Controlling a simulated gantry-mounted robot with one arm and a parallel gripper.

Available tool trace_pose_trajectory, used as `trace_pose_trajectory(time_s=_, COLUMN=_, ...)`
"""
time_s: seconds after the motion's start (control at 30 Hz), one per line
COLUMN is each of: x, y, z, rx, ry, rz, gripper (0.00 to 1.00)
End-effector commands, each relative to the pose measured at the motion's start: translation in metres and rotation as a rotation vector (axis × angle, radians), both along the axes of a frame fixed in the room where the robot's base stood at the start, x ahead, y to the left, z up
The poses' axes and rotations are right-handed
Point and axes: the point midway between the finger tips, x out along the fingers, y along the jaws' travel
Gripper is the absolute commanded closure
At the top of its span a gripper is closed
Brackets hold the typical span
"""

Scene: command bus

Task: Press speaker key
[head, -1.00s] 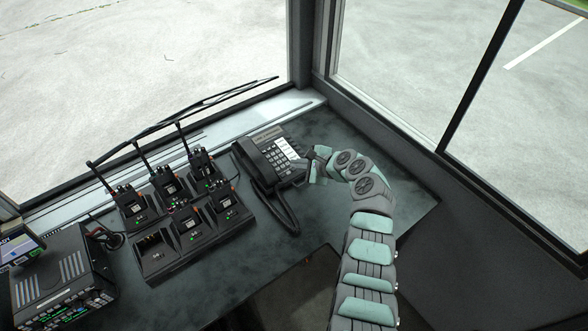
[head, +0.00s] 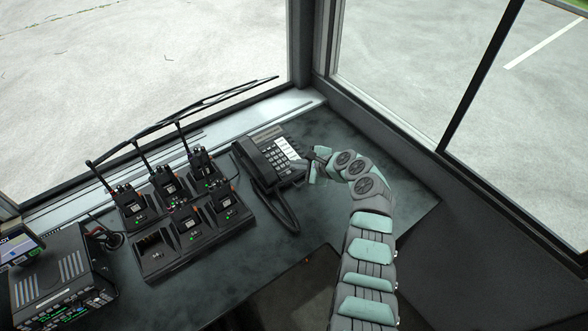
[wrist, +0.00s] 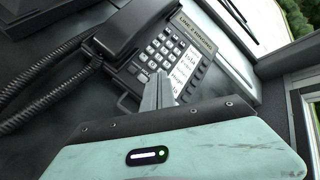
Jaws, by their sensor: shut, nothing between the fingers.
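A black desk phone (head: 262,150) sits on the dark counter, with its handset on the left side and a coiled cord. The wrist view shows its keypad (wrist: 167,50) and a white label strip (wrist: 186,70) beside a column of keys. My gripper (head: 303,168) is at the phone's lower right side. In the wrist view its shut fingertips (wrist: 158,80) overlap the lower end of the keypad and label strip. I cannot tell whether they touch a key. The speaker key cannot be told apart; the fingers may hide it.
A charger rack (head: 195,240) with several handheld radios stands left of the phone. A radio unit (head: 60,285) is at the far left. Windows border the counter at the back and right. Bare counter (head: 330,130) lies right of the phone.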

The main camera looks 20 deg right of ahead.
Motion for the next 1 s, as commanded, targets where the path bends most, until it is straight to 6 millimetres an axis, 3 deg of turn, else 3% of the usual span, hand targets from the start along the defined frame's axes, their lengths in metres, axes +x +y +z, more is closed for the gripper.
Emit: trace_pose_trajectory(time_s=1.0, x=0.0015, y=0.0001, z=-0.0099, rx=0.0, ry=-0.001, rz=-0.001, gripper=1.0)
